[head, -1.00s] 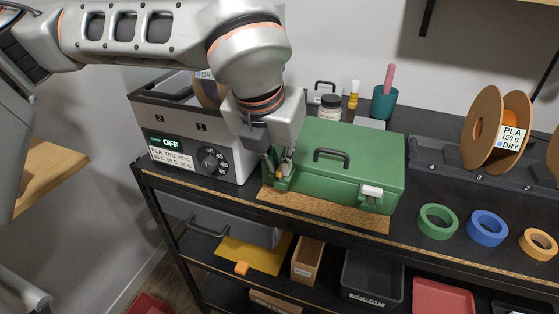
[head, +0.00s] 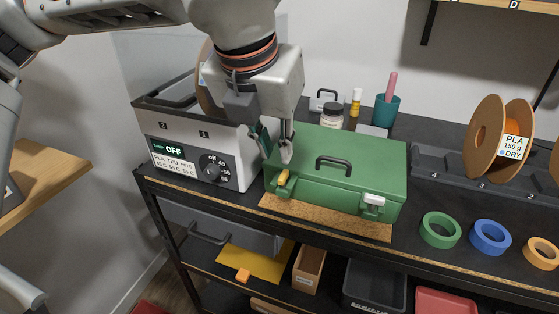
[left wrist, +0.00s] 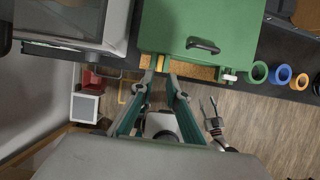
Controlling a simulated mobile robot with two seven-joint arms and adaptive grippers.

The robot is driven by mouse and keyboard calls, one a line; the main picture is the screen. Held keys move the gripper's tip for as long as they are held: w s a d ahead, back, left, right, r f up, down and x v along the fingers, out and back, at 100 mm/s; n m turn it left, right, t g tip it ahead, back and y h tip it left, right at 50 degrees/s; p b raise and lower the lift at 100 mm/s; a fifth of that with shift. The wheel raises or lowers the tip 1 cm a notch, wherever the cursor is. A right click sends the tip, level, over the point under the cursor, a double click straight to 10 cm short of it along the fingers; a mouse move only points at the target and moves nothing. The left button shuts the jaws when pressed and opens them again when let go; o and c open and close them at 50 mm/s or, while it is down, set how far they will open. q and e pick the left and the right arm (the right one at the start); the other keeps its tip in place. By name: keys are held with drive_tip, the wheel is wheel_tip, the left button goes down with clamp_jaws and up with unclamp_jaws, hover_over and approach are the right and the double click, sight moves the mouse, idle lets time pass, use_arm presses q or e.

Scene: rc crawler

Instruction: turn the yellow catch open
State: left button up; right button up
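The green case (head: 345,180) stands lid shut on the bench, a dark handle on top. The yellow catch (head: 283,179) is at the left end of its front face, slightly tilted; it also shows in the left wrist view (left wrist: 160,63). A white catch (head: 374,201) is at the right end. My left gripper (head: 275,150) is open and empty, above and just behind the yellow catch, its fingers overlapping the case's left top edge in the head view. My right gripper (left wrist: 208,102) shows small in the left wrist view, its fingers apart, away from the case.
A grey dryer box (head: 200,145) stands close on the left. A cork mat (head: 330,220) lies along the case's front. Tape rolls (head: 440,230) lie to the right, with a spool (head: 487,140) behind. A jar (head: 332,115) and a teal cup (head: 385,108) stand behind the case.

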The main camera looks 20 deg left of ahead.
use_arm(q)
drive_tip(key=shift+v, duration=2.2)
